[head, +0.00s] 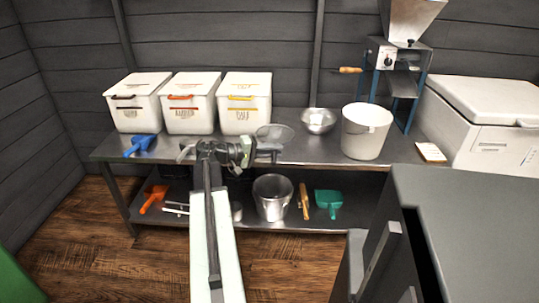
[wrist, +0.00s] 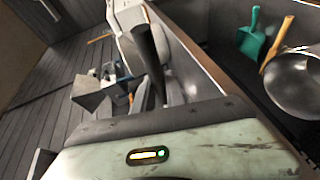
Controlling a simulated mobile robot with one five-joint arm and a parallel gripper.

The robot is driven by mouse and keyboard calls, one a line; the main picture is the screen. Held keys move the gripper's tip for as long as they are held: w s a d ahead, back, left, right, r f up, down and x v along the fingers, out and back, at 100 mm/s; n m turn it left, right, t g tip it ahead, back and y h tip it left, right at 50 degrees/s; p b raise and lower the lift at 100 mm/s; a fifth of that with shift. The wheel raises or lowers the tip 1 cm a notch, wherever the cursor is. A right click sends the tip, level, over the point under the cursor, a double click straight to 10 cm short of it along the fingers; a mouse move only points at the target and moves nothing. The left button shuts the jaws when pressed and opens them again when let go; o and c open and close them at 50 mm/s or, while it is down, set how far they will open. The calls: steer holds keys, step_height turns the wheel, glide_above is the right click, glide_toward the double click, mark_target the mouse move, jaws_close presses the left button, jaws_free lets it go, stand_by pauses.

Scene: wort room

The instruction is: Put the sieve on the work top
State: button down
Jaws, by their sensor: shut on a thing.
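The sieve (head: 275,132), a round mesh bowl with a rim, shows in the head view just right of my gripper (head: 247,152). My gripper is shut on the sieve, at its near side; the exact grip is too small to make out. The sieve is over the steel bench (head: 330,150); I cannot tell whether it touches the bench. A grey work top (head: 465,215) stands at the right foreground, bare where it shows. In the wrist view I cannot clearly make out the sieve.
Three white lidded bins (head: 190,105), a blue scoop (head: 139,146), a steel bowl (head: 319,120), a white bucket (head: 365,132) and a mill (head: 400,60) stand on the bench. The lower shelf holds a steel pot (head: 272,197) and a green scoop (head: 329,202). Wooden floor is clear in front.

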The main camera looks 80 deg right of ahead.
steer(key=shift+w+d+f, duration=0.1)
steer(key=shift+w+d, duration=0.15)
steer(key=shift+d, duration=0.45)
steer(key=shift+w+d, duration=0.2)
steer(key=shift+d, duration=0.5)
steer(key=f+b, duration=0.3)
steer(key=b, duration=0.1)
steer(key=shift+w+d+f, duration=0.15)
steer(key=shift+d+f, duration=0.05)
steer(key=shift+f, duration=0.2)
steer(key=c, duration=1.4)
jaws_free()
steer(key=shift+o, duration=0.2)
